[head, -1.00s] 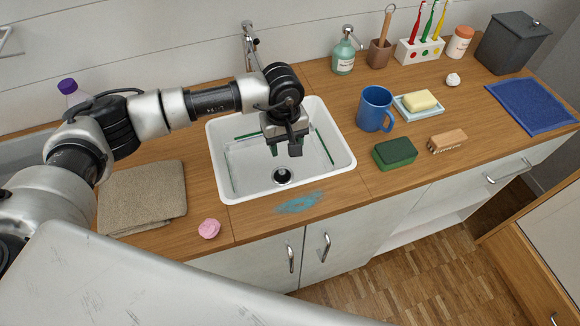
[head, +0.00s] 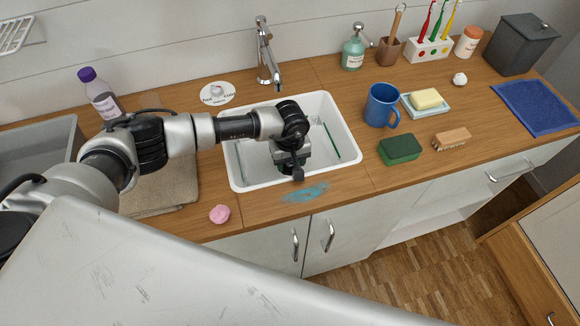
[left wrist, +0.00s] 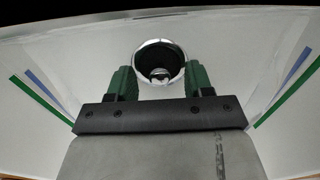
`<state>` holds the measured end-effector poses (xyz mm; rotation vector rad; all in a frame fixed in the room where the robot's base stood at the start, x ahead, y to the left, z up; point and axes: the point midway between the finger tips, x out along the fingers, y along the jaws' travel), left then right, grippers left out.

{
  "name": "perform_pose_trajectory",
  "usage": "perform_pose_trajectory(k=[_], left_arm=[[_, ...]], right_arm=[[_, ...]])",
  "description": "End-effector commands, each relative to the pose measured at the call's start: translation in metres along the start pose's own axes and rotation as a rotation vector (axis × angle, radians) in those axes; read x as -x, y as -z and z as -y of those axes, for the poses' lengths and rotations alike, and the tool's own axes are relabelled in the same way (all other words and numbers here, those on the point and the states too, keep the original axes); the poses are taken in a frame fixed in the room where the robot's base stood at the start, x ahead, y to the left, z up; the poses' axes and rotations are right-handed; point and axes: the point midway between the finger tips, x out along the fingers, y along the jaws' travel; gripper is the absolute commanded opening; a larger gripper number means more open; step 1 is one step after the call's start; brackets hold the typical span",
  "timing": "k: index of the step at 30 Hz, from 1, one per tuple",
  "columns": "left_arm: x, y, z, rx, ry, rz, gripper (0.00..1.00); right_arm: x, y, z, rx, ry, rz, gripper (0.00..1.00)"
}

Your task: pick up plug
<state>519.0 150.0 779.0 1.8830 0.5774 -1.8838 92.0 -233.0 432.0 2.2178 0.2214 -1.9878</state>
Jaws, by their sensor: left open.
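The plug shows in the left wrist view as a round dark piece (left wrist: 158,62) with a shiny chrome rim and a small chrome knob, on the sink floor; I cannot tell plug from drain for certain. My left gripper (left wrist: 160,82) is open, its two green fingers on either side of the lower part of the round piece, with nothing between them that I can see gripped. In the head view my left gripper (head: 290,163) is down inside the white sink (head: 240,177) and hides the drain area. My right gripper is not in view.
The sink walls surround my gripper closely, and the tap (head: 265,55) stands behind it. A blue mug (head: 381,105) and a green sponge (head: 400,149) are to the right. A folded towel (head: 160,190) and a pink lump (head: 219,214) are to the left.

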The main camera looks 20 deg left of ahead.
Motion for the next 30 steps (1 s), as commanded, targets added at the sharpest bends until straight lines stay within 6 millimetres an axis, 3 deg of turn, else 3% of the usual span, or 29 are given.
perform_pose_trajectory(k=[6, 16, 25, 30], left_arm=[[-0.001, 0.000, 0.000, 0.000, -0.001, 0.000, 0.48], [0.000, 0.000, 0.000, 0.000, -0.001, 0.000, 0.00], [0.005, 0.001, 0.000, 0.000, -0.002, 0.000, 0.00], [0.032, 0.001, -0.001, -0.001, -0.005, -0.003, 0.00]], right_arm=[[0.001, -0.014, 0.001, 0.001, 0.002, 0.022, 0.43], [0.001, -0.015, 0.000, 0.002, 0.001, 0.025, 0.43], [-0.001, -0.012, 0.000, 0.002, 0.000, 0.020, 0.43], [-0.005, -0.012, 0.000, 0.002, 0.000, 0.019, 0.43]])
